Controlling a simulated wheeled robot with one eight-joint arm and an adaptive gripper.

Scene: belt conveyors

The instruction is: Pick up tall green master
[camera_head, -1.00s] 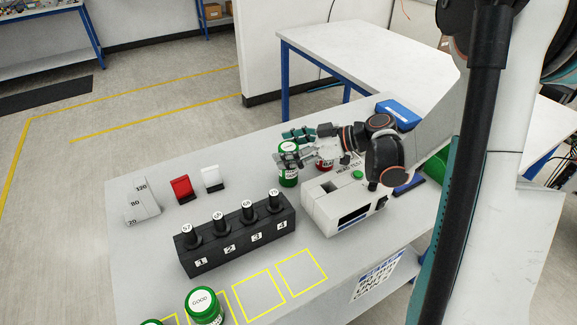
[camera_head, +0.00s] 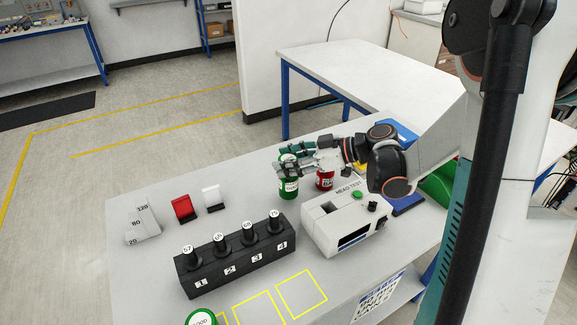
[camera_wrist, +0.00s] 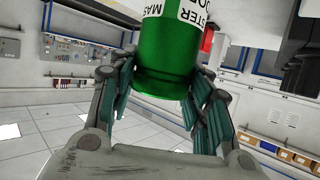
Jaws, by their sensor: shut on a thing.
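The tall green master (camera_head: 288,188) is a green cylinder with a white label, upright at the back of the grey table in the head view. My gripper (camera_head: 286,164) reaches in from the right and is shut on its upper part. In the wrist view the green cylinder (camera_wrist: 165,60) sits between both teal fingers (camera_wrist: 165,95), its label reading MASTER upside down. The fingers partly cover it in the head view. I cannot tell whether its base is clear of the table.
A red can (camera_head: 325,181) stands close to the right of the green master, below my gripper. A white test box (camera_head: 345,222) is in front. A black numbered block (camera_head: 238,255) holds several dark plugs. Red (camera_head: 183,208) and white (camera_head: 212,199) blocks stand left. Table is clear between.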

